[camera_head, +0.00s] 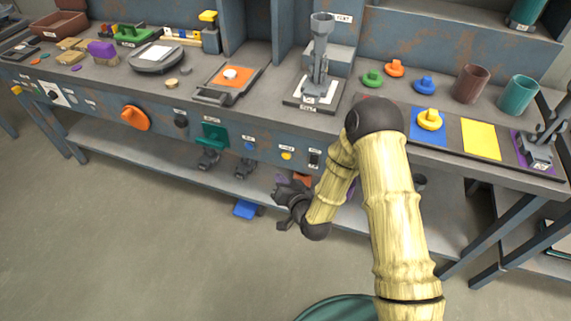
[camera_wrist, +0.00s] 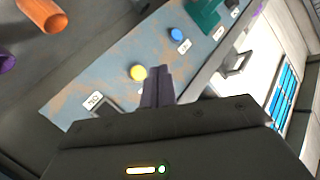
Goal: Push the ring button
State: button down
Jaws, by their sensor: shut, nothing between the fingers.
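The bench's front panel carries a yellow button (camera_head: 286,155) and a blue button (camera_head: 250,146), each with a small white label. I cannot read which label says ring. In the wrist view the yellow button (camera_wrist: 138,72) shows just left of my fingertips, and the blue button (camera_wrist: 176,34) lies farther up and right. My gripper (camera_head: 281,188) is shut and empty in front of the bench, below the panel buttons in the head view. Its closed fingers (camera_wrist: 158,70) point toward the panel in the wrist view. No contact with either button can be made out.
A dark switch (camera_head: 314,158) sits right of the yellow button. A green panel fixture (camera_head: 215,135), a dark knob (camera_head: 181,120) and an orange knob (camera_head: 135,118) lie to the left. A lower shelf (camera_head: 180,168) holds items. The floor in front is mostly clear.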

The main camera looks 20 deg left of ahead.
aim_at(286, 156)
jog(key=shift+s+a+f+m+t+y, duration=0.25)
jog(key=shift+s+a+f, duration=0.1)
jog(key=shift+a+f, duration=0.15)
jog(key=shift+s+a+f+m+t+y, duration=0.15)
jog(key=shift+s+a+f+t+y, duration=0.15)
jog(key=shift+f, duration=0.3)
jog(key=w+b, duration=0.1)
jog(key=w, duration=0.7)
jog(key=shift+w+d, duration=0.3)
jog(key=shift+w, duration=0.05)
jog(key=shift+w+b, duration=0.15)
jog(key=shift+b, duration=0.15)
dwell(1.0)
jog(key=shift+w, duration=0.25)
